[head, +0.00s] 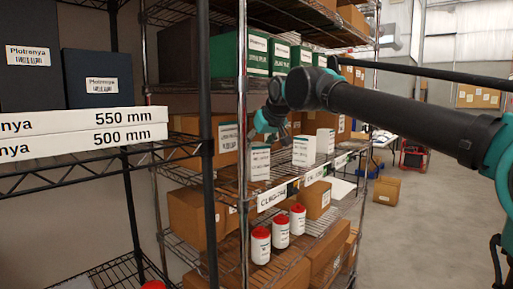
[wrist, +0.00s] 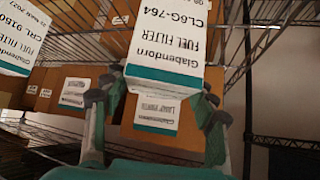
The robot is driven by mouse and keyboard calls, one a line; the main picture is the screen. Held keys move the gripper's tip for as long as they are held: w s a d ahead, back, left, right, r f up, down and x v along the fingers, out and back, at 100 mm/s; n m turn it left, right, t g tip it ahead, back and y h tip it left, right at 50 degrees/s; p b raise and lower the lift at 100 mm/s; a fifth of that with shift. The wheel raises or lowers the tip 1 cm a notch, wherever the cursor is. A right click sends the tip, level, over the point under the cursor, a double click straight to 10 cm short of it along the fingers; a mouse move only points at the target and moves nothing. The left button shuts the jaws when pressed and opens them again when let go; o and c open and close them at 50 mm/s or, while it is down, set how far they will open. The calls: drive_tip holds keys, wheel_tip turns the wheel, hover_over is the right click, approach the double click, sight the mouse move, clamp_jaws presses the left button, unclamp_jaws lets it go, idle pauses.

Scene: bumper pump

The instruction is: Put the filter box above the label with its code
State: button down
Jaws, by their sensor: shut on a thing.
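The held filter box (head: 259,163) is white with a teal band and printed text. In the wrist view the filter box (wrist: 165,45) reads Glabendorn FUEL FILTER, with a code that looks like CLGG-764. My gripper (head: 264,137) is shut on its banded top end; its fingers (wrist: 160,88) lie on both sides. The box is upright at the wire shelf's front edge, above the left part of a label (head: 272,196) whose code looks like the same one. I cannot tell whether its base touches the shelf.
A second white filter box (head: 304,151) stands to the right; in the wrist view this box (wrist: 22,38) reads CRL 9150. Cardboard boxes (wrist: 157,113) stand behind. Red-capped canisters (head: 281,231) are on the shelf below. Green boxes (head: 258,54) are above. A black post (head: 207,140) is left.

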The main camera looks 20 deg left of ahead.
drive_tip(key=shift+f, duration=0.15)
drive_tip(key=c, duration=0.5)
unclamp_jaws()
drive_tip(key=v, duration=0.5)
drive_tip(key=s+d, duration=0.8)
drive_tip(key=shift+s+d, duration=0.2)
drive_tip(key=shift+s, duration=0.05)
